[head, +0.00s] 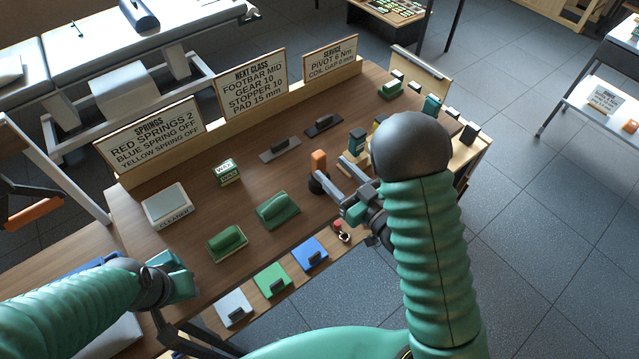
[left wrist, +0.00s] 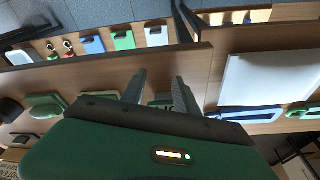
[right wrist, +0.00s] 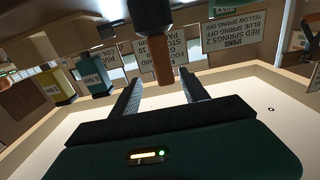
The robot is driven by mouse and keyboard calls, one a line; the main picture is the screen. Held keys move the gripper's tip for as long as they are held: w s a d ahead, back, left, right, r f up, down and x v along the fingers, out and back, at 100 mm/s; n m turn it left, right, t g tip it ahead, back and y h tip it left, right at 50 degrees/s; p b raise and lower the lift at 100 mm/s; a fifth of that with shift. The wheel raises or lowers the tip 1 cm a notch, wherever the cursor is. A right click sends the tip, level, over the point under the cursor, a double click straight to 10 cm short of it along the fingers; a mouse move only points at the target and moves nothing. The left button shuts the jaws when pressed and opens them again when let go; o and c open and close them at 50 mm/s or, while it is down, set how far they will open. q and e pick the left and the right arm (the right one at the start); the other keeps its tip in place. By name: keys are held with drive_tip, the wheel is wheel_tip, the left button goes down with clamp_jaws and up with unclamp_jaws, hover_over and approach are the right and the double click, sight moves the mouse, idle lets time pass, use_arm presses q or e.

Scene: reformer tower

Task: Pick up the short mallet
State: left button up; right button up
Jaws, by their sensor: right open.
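The short mallet has an orange-brown handle (head: 318,160) standing upright above a dark round head (head: 316,185) on the wooden bench. My right gripper (head: 333,172) is open, its fingers pointing at the mallet from the right. In the right wrist view the brown handle (right wrist: 160,55) shows beyond and between the open fingertips (right wrist: 162,80); contact cannot be made out. My left gripper (left wrist: 159,80) is open and empty at the bench's near left, with its fingers apart in the left wrist view.
Green blocks (head: 277,210), a cleaner box (head: 166,206) and a wax box (head: 228,171) stand on the bench (head: 190,272). Dark-handled plates (head: 323,125) lie behind the mallet. Sign boards line the back.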

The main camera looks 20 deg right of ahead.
use_arm(q)
drive_tip(key=shift+s+d+f+p, duration=0.1)
drive_tip(key=shift+s+d+p, duration=0.1)
drive_tip(key=shift+p, duration=0.35)
use_arm(e)
drive_tip(key=shift+x, duration=1.2)
use_arm(q)
drive_tip(key=shift+a+r+p, duration=0.35)
drive_tip(key=shift+a+p, duration=0.1)
drive_tip(key=shift+a, duration=0.1)
use_arm(e)
drive_tip(key=w+a, duration=0.2)
drive_tip(key=w, duration=0.1)
drive_tip(key=w+a, duration=0.1)
drive_tip(key=shift+w+r, duration=0.35)
use_arm(q)
drive_tip(key=shift+w, duration=0.1)
drive_tip(key=shift+d, duration=0.2)
use_arm(e)
drive_tip(key=shift+w+d+f, duration=0.1)
drive_tip(key=shift+w, duration=0.25)
use_arm(q)
drive_tip(key=shift+d, duration=0.15)
use_arm(e)
drive_tip(key=shift+d, duration=0.15)
drive_tip(key=c, duration=0.4)
use_arm(q)
drive_tip(key=shift+a, duration=0.2)
use_arm(e)
clamp_jaws()
